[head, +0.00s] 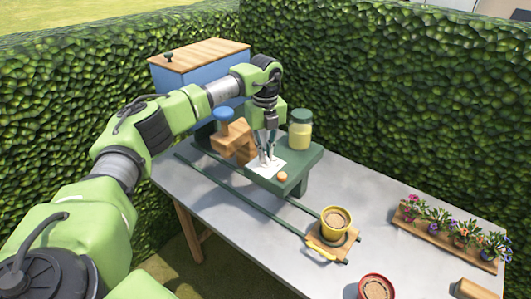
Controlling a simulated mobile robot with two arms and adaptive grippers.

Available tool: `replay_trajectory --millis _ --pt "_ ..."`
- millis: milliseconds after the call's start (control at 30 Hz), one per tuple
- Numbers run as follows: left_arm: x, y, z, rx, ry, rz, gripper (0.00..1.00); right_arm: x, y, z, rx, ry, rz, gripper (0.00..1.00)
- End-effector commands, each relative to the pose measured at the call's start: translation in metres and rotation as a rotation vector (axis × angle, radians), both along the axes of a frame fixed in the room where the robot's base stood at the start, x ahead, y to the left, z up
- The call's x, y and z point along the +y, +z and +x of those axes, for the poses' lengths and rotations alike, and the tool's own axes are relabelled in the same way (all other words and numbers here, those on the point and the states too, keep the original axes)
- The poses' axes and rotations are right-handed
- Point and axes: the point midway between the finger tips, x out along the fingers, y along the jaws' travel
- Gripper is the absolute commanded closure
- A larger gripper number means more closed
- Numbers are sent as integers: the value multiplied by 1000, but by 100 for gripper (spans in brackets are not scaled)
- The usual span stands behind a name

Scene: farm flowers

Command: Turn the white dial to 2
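A white panel (292,160) lies on top of the dark green stand (309,158) on the grey table. My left gripper (267,159) points down with its fingertips at this panel. White parts show around the fingertips, and the fingers cover most of what is there. I cannot make out the dial apart from the panel, nor any numbers on it. I cannot tell whether the fingers are closed on it. A small orange knob (282,177) is at the panel's front edge. My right gripper is not in view.
A jar with a green lid (300,130) stands close to the right of my gripper. A blue knob (223,114) on a wooden block is to the left. A yellow pot (336,222) sits at the rails' front end. A flower tray (436,237) is at right.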

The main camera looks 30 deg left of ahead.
Motion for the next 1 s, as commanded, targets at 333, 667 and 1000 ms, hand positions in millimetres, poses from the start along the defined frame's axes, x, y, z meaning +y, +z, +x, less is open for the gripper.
replay_trajectory --millis 333,667,1000 --pt "0 0 0 0 -11 0 100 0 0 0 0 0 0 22" --pt "-1 1 1 1 -161 -1 100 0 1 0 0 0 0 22" --pt "-2 1 2 -1 -470 -2 100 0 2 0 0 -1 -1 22"
